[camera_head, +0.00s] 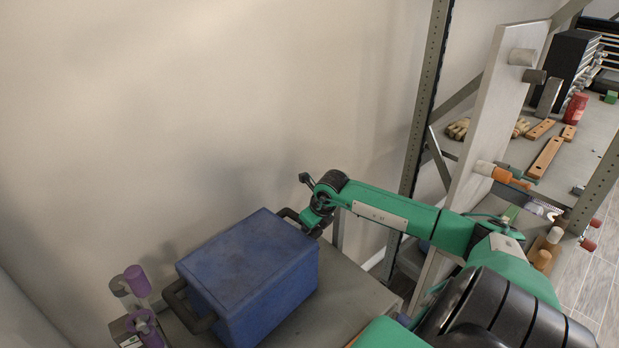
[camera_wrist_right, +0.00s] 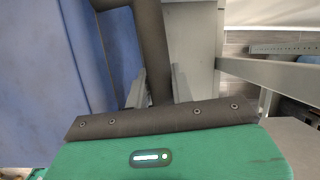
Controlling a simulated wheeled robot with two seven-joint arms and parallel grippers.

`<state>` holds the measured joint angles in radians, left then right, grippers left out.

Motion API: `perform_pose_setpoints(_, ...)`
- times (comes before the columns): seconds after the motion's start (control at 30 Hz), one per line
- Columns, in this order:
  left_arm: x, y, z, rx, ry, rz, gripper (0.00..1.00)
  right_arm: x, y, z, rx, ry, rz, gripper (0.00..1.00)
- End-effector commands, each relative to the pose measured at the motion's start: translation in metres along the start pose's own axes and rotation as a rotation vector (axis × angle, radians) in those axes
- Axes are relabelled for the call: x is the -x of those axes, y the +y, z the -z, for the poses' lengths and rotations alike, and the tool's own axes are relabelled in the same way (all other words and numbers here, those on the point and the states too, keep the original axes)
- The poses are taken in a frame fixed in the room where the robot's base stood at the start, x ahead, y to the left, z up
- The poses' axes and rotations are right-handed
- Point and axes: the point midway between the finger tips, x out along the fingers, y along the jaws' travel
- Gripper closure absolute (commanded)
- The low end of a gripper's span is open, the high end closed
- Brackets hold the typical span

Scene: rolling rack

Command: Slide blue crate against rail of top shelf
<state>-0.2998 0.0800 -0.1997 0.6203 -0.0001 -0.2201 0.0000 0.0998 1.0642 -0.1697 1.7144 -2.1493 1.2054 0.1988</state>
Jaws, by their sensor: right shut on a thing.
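The blue crate (camera_head: 250,275) stands upright on a grey shelf (camera_head: 345,295) in the head view, with dark handles on two opposite sides. My right gripper (camera_head: 302,218) is at the far right handle (camera_head: 290,215), shut on it. In the right wrist view the dark handle bar (camera_wrist_right: 150,45) runs between the two fingers of the gripper (camera_wrist_right: 158,85), and the crate's blue side (camera_wrist_right: 45,75) is at the left. The near left handle (camera_head: 188,310) is free. I cannot clearly make out the shelf's rail. My left gripper is out of view.
Purple-capped posts (camera_head: 136,281) stand close to the crate's left side. A plain wall (camera_head: 220,110) rises behind. A perforated rack upright (camera_head: 428,90) and a pale panel with pegs (camera_head: 490,125) stand at the right. Bare shelf shows to the crate's right.

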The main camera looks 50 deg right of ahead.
Motion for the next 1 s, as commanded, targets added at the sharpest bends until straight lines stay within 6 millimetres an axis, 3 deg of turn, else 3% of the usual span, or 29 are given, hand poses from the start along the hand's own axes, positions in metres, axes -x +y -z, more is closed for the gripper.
perform_pose_setpoints(1.0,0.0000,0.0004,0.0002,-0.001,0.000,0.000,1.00,0.0057,0.0002,-0.0038,-0.044,-0.015,0.013,1.00)
